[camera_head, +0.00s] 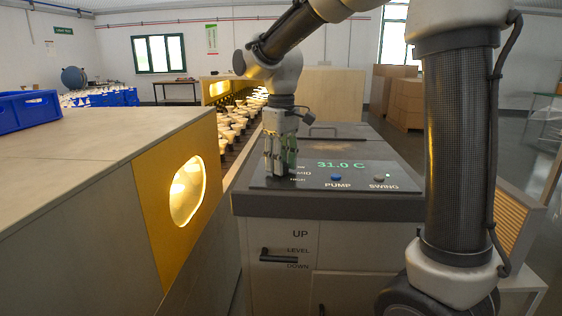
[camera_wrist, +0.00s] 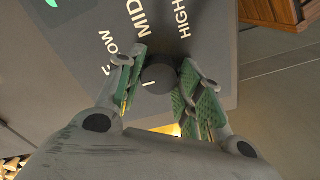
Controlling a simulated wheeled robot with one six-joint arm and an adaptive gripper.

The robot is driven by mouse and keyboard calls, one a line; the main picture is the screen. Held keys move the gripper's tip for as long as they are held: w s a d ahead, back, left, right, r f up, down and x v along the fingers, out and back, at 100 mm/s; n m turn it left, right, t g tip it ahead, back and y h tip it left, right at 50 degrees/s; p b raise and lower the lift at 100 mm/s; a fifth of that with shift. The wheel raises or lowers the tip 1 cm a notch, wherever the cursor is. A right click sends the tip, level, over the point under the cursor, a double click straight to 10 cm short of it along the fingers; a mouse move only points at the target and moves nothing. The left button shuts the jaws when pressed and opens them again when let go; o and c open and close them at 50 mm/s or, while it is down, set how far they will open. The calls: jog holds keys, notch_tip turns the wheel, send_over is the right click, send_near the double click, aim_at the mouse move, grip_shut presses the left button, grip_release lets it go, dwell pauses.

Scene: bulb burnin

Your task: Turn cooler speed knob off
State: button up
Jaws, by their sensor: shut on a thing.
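The cooler (camera_head: 330,215) is a grey box with a sloping control panel on top. Its speed knob (camera_wrist: 159,79) is a dark round knob, seen in the wrist view between my two green-padded fingers. My gripper (camera_wrist: 158,74) is shut on the knob, one finger on each side. The labels LOW, MID and HIGH show around the knob; a small pale mark is at its lower left, and I cannot tell which setting it stands at. In the head view my gripper (camera_head: 281,170) points down at the panel's left part and hides the knob.
The panel also has a blue PUMP button (camera_head: 336,178), a SWING button (camera_head: 379,177) and a 31.0 C display (camera_head: 341,164). A level handle (camera_head: 279,257) sticks out of the cooler's front. A wooden cabinet (camera_head: 110,145) with a lit round window stands close at the left.

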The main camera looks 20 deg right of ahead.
jog(key=shift+n, duration=0.3)
jog(key=o, duration=1)
notch_tip(320, 180, up, 12)
dwell(0.4)
